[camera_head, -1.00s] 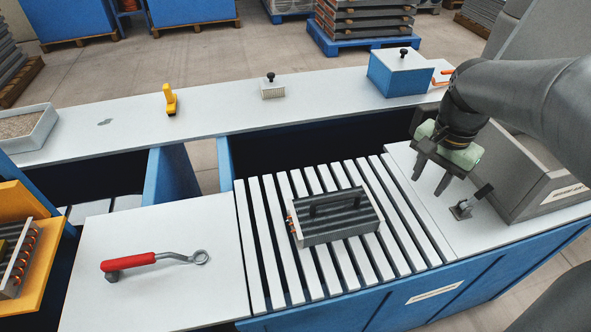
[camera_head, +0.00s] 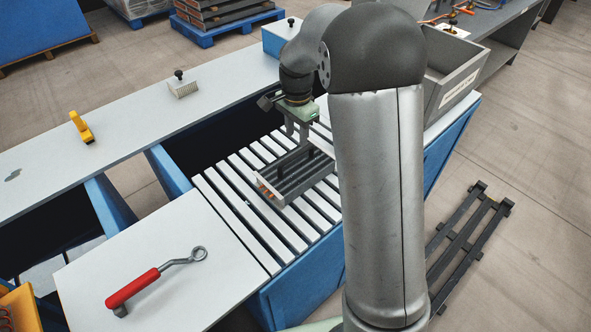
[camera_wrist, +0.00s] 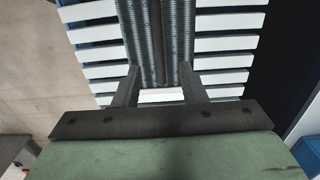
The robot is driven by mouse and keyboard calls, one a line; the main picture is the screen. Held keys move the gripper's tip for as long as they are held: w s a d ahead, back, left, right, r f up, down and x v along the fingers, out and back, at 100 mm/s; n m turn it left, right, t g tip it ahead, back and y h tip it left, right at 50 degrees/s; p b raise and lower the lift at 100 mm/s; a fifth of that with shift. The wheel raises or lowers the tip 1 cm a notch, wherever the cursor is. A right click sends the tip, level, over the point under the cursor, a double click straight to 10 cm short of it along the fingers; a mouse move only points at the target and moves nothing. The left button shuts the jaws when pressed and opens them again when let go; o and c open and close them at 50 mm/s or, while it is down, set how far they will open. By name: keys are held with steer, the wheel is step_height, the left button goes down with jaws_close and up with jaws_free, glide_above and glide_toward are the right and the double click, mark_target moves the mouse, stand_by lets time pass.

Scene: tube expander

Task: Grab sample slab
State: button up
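The sample slab (camera_head: 290,176), a dark grey finned block with coppery tube ends on one side and a handle on top, lies on the white slats. My gripper (camera_head: 297,135) is above its far end, pointing down. The slab's right end is partly hidden by my arm in the head view.
The slatted bed (camera_head: 228,200) carries the slab. A red-handled tool (camera_head: 135,287) lies on the white panel at the front left. A yellow tool (camera_head: 81,127), a brush-like block (camera_head: 183,86) and a blue box (camera_head: 275,42) stand on the back counter. A dark rack (camera_head: 465,240) lies on the floor at right.

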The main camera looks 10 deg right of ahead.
mark_target(296, 154)
step_height(296, 154, down, 8)
steer(key=shift+s+f+p, duration=0.1)
steer(key=shift+p, duration=0.85)
jaws_close()
stand_by(0.9)
